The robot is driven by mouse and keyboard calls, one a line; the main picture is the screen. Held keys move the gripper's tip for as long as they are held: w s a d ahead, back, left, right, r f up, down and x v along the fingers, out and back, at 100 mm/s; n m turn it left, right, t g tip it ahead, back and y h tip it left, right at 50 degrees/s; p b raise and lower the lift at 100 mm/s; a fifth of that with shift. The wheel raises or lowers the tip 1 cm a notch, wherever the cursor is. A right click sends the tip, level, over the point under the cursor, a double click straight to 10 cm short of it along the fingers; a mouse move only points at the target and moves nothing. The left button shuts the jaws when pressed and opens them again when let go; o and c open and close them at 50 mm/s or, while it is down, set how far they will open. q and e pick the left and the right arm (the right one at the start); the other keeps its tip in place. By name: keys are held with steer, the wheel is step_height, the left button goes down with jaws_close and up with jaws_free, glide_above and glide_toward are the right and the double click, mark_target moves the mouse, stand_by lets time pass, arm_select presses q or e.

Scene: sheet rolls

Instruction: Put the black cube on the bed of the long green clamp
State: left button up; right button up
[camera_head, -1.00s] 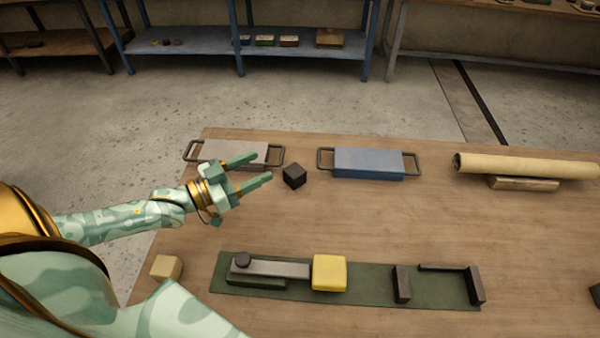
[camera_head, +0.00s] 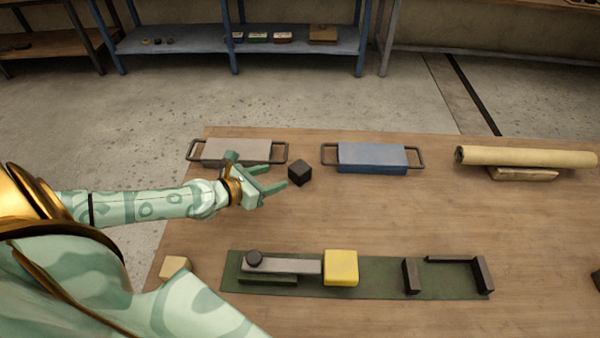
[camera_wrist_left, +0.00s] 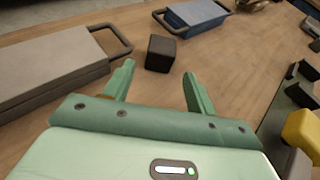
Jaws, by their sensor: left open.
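The black cube (camera_head: 300,172) sits on the wooden table between the grey and blue flat blocks. My left gripper (camera_head: 277,172) is open and empty, just left of the cube. In the left wrist view the cube (camera_wrist_left: 160,53) lies just beyond the open fingertips (camera_wrist_left: 159,72), roughly between their lines and not gripped. The long green clamp (camera_head: 385,281) lies near the front of the table. It has a flat green bed, a grey arm with a dark knob on the left, a yellow block (camera_head: 341,267) at the arm's end, and dark brackets on the right. My right gripper is not in view.
A grey block with handles (camera_head: 236,147) lies behind my left gripper. A blue block with handles (camera_head: 371,157) is right of the cube. A tan roll (camera_head: 525,157) rests at the far right. A small tan block (camera_head: 174,267) sits near the left edge. The middle is clear.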

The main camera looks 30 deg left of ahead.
mark_target(296, 169)
arm_select(q)
steer(key=x, duration=0.5)
steer(key=shift+b, duration=0.3)
steer(key=shift+w+d+f, duration=0.15)
steer(key=shift+w+d, duration=0.05)
steer(key=shift+w, duration=0.35)
steer(key=b+x, duration=0.1)
steer(key=x, duration=0.4)
steer(key=shift+d, duration=0.1)
steer(key=shift+r, duration=0.25)
steer(key=c, duration=0.9)
